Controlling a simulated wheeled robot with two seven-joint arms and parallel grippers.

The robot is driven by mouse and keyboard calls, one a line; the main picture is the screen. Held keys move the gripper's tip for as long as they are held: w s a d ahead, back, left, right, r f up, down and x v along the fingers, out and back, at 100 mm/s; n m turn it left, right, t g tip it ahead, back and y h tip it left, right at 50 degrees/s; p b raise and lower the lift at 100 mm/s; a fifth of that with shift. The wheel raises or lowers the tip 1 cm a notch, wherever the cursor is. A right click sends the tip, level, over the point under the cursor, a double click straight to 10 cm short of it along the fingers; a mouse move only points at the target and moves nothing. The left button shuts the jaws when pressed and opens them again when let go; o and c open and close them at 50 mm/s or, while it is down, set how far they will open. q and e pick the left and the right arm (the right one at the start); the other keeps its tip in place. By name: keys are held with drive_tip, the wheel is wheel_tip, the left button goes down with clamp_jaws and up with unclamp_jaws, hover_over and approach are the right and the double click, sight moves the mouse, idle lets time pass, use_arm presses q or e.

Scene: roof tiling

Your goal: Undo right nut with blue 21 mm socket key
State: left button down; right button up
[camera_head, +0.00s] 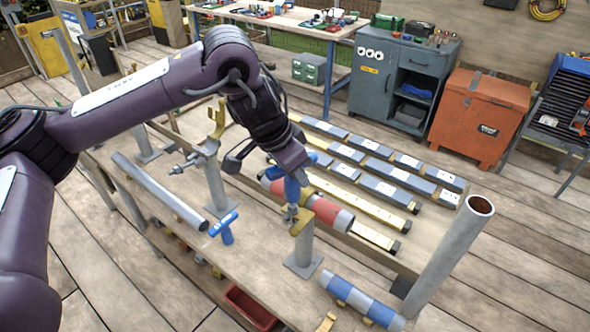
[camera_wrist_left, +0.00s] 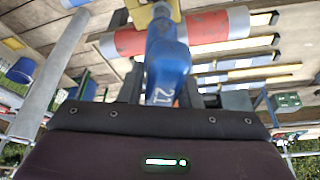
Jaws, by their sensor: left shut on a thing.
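My left gripper (camera_head: 291,172) is shut on the blue socket key (camera_head: 292,190), which is marked 21 in the left wrist view (camera_wrist_left: 166,72). The key points down to the gold clamp (camera_head: 300,226) on the right-hand post (camera_head: 304,247). Its lower end is at or very close to the clamp; I cannot tell whether it sits on the nut, which is hidden. A red pipe with grey ends (camera_head: 326,211) lies at this clamp and crosses behind the key in the left wrist view (camera_wrist_left: 205,29). My right gripper is not in view.
A second blue T-handled key (camera_head: 224,227) stands at the bench left of the clamp. A grey pipe (camera_head: 160,191) lies on the left, near another post with an open gold clamp (camera_head: 217,119). Grey and yellow bars (camera_head: 376,185) lie behind. A tall grey tube (camera_head: 447,257) rises at right.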

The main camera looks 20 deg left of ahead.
use_arm(q)
drive_tip(key=shift+r+p, duration=1.15)
drive_tip(key=shift+r, duration=0.3)
